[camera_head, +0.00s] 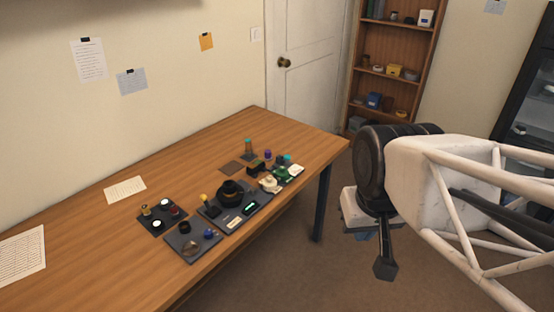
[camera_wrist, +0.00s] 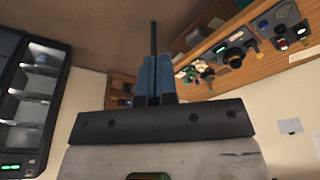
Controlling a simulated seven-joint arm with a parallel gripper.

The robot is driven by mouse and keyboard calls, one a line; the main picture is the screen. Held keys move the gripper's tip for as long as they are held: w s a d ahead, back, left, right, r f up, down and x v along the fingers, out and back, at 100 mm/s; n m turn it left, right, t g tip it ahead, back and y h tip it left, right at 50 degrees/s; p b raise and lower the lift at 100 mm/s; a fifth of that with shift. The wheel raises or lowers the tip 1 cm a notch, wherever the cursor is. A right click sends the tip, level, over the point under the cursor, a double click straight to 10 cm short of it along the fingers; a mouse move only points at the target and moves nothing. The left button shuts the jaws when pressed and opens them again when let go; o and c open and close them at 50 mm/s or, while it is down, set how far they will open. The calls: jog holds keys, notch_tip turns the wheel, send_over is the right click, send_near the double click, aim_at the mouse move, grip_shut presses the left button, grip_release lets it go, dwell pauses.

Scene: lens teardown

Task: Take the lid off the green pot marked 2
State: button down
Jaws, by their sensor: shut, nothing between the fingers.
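Small green items (camera_head: 281,174) sit in a cluster at the right end of the dark mats on the wooden table (camera_head: 100,240). One of them may be the green pot, but they are too small to read a mark 2 or tell a lid apart. The cluster also shows as a small green patch in the wrist view (camera_wrist: 207,72). My gripper (camera_head: 363,236) hangs off the table's right end, well away from the cluster. In the wrist view its blue fingers (camera_wrist: 155,78) are together, with nothing seen between them.
Dark mats (camera_head: 191,251) with several small parts lie on the table, including a large black ring (camera_head: 230,191). Paper sheets (camera_head: 125,190) lie at the left. A bookshelf (camera_head: 391,60) and a dark cabinet (camera_head: 530,100) stand behind. Open floor lies below my gripper.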

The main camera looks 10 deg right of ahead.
jog(key=shift+c, duration=1.2)
grip_release()
jog(key=m+g, duration=0.3)
jog(key=m, duration=1.4)
send_over(282, 167)
jog(key=f, duration=1.9)
jog(key=shift+s+f, duration=0.2)
jog(key=shift+s, duration=0.15)
jog(key=shift+w+f+m, duration=0.4)
jog(key=shift+f, duration=0.05)
jog(key=shift+f, duration=0.1)
